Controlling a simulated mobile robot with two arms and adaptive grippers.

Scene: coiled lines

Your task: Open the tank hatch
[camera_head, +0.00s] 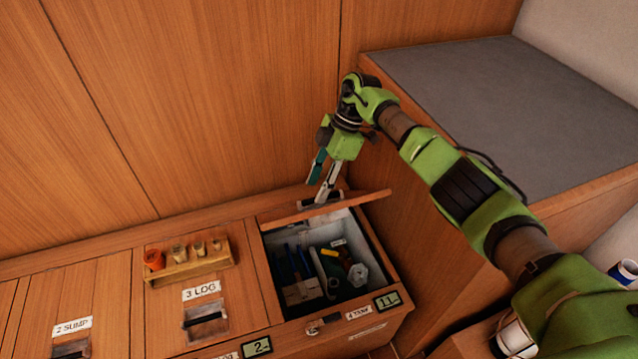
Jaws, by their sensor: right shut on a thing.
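The tank hatch (365,198), a wooden lid, is raised over the rightmost compartment and shows nearly edge-on. The opening (372,258) below it is uncovered, with a light inner wall. My right gripper (322,190) is shut at the dark recessed pull of the hatch, near the lid's middle. Its fingertips partly hide the pull, so the exact contact is unclear. My right arm reaches in from the right. My left gripper is out of view.
Several tools and a yellow item (346,257) lie inside the compartment. A wooden rack (190,268) with small cups stands on the 3 LOG hatch, left of the opening. A grey-topped bench (480,90) rises at the right; a wooden wall (200,90) stands behind.

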